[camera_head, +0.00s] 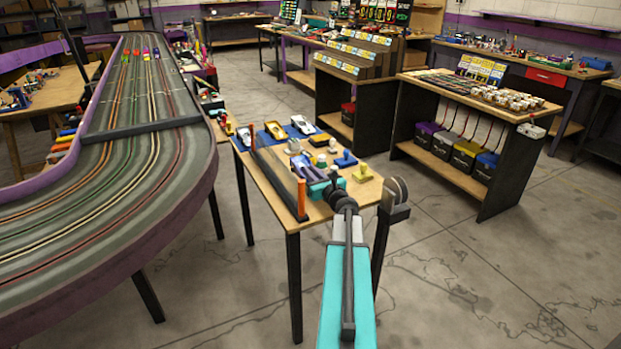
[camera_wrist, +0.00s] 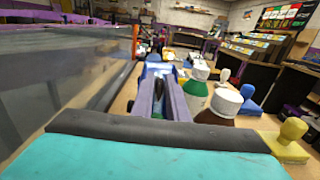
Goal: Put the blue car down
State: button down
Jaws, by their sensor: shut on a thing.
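My gripper (camera_head: 318,180) is over the small wooden table (camera_head: 262,176). In the wrist view my gripper (camera_wrist: 158,92) has its two purple-grey fingers close together, shut on the blue car (camera_wrist: 157,69). The car shows just beyond and between the fingers, and they hide much of it. In the head view the blue car (camera_head: 302,163) is partly covered by my gripper. I cannot tell whether its underside touches the table.
A dark panel with orange posts (camera_head: 301,198) runs close along the left. Bottles (camera_wrist: 219,103), a blue-handled stamp (camera_wrist: 247,99) and a yellow one (camera_wrist: 290,140) stand close on the right. Several other cars (camera_head: 302,124) are at the table's far end. The track (camera_head: 100,190) lies left.

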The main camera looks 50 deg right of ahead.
jog(key=shift+f, duration=1.25)
jog(key=shift+f, duration=0.15)
jog(key=c, duration=1.7)
grip_release()
jog(key=shift+c, duration=0.2)
jog(key=shift+s+r, duration=0.1)
jog(key=shift+r, duration=0.1)
jog(key=shift+b+v, duration=0.45)
jog(key=shift+v, duration=5.45)
jog(key=shift+f, duration=0.1)
